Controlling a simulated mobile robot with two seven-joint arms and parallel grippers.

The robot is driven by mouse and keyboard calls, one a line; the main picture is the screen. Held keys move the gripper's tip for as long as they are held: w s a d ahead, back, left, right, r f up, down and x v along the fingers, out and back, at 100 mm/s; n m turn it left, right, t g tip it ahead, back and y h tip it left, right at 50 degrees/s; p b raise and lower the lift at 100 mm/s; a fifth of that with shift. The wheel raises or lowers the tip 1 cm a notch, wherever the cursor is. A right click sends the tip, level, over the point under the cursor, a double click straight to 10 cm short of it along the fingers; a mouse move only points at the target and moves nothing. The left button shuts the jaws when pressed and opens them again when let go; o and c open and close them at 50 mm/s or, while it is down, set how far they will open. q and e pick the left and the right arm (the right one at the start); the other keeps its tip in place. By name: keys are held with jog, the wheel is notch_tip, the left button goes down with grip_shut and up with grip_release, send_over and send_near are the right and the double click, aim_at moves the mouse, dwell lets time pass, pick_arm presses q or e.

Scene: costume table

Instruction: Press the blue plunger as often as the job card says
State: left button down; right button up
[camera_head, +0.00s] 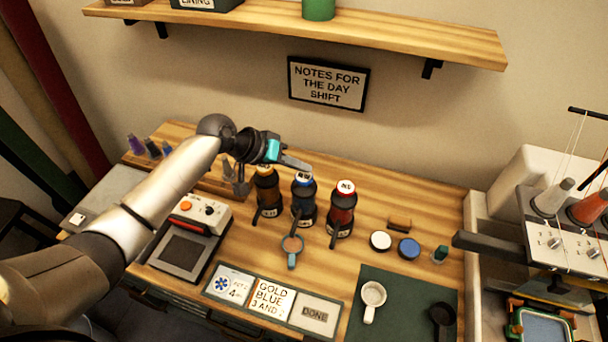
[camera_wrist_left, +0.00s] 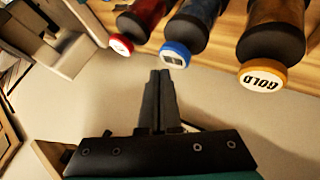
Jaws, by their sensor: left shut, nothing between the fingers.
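The blue plunger bottle (camera_head: 304,205) stands between the gold (camera_head: 268,197) and red (camera_head: 341,222) ones. Its blue cap (camera_wrist_left: 174,54) shows in the left wrist view. My left gripper (camera_head: 307,166) is shut and empty, its tips close to the blue cap; in the left wrist view the tips (camera_wrist_left: 160,73) lie just beside the cap. I cannot tell whether they touch. The job card (camera_head: 270,298) reads "GOLD BLUE 3 AND 2"; its lower edge is hard to read. My right gripper is out of view.
A "DONE" card (camera_head: 316,313) lies beside the job card. A white cup (camera_head: 372,296) stands on the dark green mat (camera_head: 403,298). A boxy device (camera_head: 184,250) is under my left arm. Small round lids (camera_head: 409,248) lie to the right. A sewing machine (camera_head: 560,240) stands far right.

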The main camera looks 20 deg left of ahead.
aim_at(299, 179)
pick_arm(q)
jog(key=shift+f, duration=0.15)
dwell(0.5)
jog(key=shift+f, duration=0.3)
jog(key=shift+s+f+b, duration=0.1)
jog(key=shift+f+b, duration=0.55)
jog(key=shift+f, duration=0.3)
dwell(0.8)
jog(key=shift+r, duration=0.1)
jog(key=shift+r+p, duration=1.2)
jog(key=shift+p, duration=0.1)
jog(key=shift+r, duration=0.1)
notch_tip(299, 179, up, 5)
jog(key=p, duration=0.5)
